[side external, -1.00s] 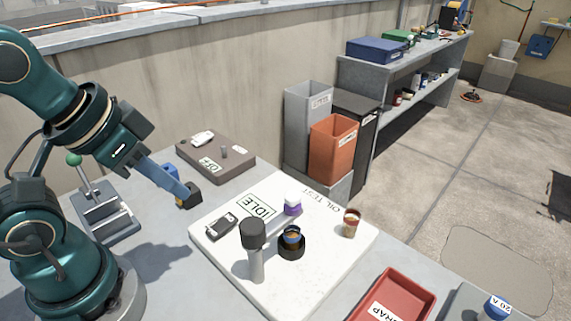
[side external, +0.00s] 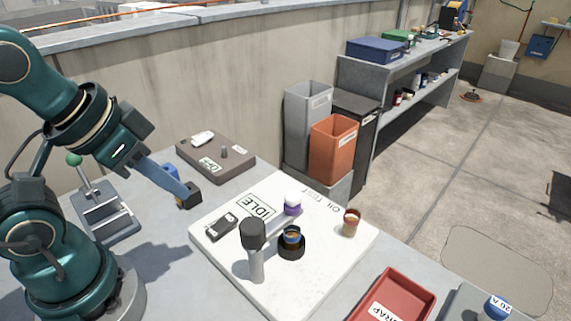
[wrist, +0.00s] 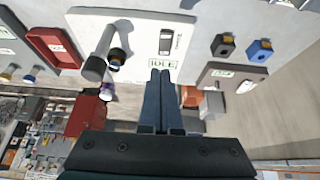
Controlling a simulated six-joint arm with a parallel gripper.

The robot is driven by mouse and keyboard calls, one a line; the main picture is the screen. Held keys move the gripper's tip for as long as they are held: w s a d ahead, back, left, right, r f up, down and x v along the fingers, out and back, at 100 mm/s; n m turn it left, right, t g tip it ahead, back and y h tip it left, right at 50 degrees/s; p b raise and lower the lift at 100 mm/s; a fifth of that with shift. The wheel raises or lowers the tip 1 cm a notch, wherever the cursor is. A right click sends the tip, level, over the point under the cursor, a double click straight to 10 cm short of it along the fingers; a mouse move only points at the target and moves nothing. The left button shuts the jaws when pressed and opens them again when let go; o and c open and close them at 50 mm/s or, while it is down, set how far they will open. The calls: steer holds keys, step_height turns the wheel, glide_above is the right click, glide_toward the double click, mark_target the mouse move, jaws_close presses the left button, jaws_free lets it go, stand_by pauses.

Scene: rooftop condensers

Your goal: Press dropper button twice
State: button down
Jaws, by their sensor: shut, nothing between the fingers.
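A white board (side external: 225,250) marked OIL TEST lies on the table. On it is a small dark box with a lighter face (side external: 221,227), beside the IDLE sign (side external: 258,207); it also shows in the wrist view (wrist: 166,42). I cannot tell which part is the dropper button. My gripper (side external: 184,190) is shut and empty, above the table left of the board; its fingers show in the wrist view (wrist: 160,74).
A black block (wrist: 222,46) and a blue block (wrist: 260,50) sit beside a brown case (side external: 222,165). A red tray (side external: 404,287) is at the front right.

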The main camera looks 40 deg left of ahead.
stand_by(0.8)
step_height(320, 180, up, 10)
steer(key=m+t+y, duration=0.1)
steer(key=m+t, duration=0.3)
steer(key=m, duration=0.4)
glide_above(293, 197)
steer(key=shift+s+a+f, duration=0.1)
steer(key=shift+s+a, duration=0.15)
steer(key=shift+s, duration=0.2)
steer(key=shift+f, duration=4.4)
